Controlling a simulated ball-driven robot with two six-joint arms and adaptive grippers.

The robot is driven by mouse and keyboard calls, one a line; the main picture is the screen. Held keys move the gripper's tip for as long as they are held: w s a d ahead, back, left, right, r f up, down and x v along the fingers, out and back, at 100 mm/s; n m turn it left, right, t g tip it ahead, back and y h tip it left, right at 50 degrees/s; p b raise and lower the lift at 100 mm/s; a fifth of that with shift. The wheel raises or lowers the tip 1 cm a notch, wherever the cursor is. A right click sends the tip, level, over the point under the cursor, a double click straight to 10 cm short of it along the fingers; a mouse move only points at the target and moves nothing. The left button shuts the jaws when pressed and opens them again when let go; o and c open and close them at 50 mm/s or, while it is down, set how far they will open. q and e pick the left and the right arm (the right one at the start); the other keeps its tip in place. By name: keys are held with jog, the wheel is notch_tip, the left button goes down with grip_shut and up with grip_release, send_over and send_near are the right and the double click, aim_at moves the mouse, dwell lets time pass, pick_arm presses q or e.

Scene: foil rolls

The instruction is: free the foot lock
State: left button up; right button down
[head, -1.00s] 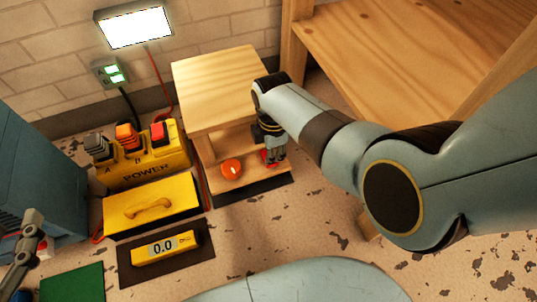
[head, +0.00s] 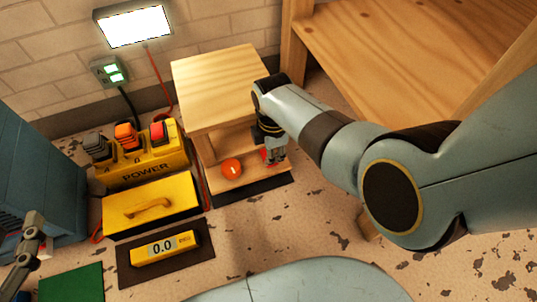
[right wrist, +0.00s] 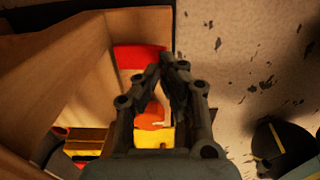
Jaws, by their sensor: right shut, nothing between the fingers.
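A wooden stepped stand (head: 222,88) has a low front ledge. A red part (head: 268,156) lies on that ledge, partly hidden by my right gripper; it looks like the foot lock, but I cannot be sure. It shows as a red patch (right wrist: 140,57) in the right wrist view. A round orange knob (head: 231,169) sits to its left on the ledge. My right gripper (head: 272,162) is shut and empty, its fingertips down at the red part; I cannot tell if they touch. Part of my left gripper (head: 30,238) shows at the left edge, its jaws unclear.
A yellow power box (head: 150,168) with several switches stands left of the stand. A yellow handled case (head: 150,208) and a yellow meter reading 0.0 (head: 165,248) lie in front. A wooden bench (head: 400,50) stands behind right.

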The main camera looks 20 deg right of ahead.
pick_arm(q)
jog(key=shift+s+f+b, duration=0.25)
jog(key=shift+f+b, duration=0.45)
jog(key=shift+f, duration=0.25)
pick_arm(e)
jog(key=shift+f, duration=1.15)
pick_arm(q)
jog(key=shift+r, duration=0.15)
pick_arm(e)
jog(key=shift+r, duration=0.1)
jog(key=shift+w+r+p, duration=0.1)
jog(key=shift+r+p, duration=0.75)
jog(key=shift+r, duration=0.05)
notch_tip(320, 180, up, 5)
jog(key=p, duration=0.5)
jog(key=shift+r, duration=0.1)
pick_arm(q)
notch_tip(320, 180, up, 8)
jog(key=w+t, duration=0.1)
jog(key=shift+w+r, duration=0.25)
jog(key=shift+w, duration=0.1)
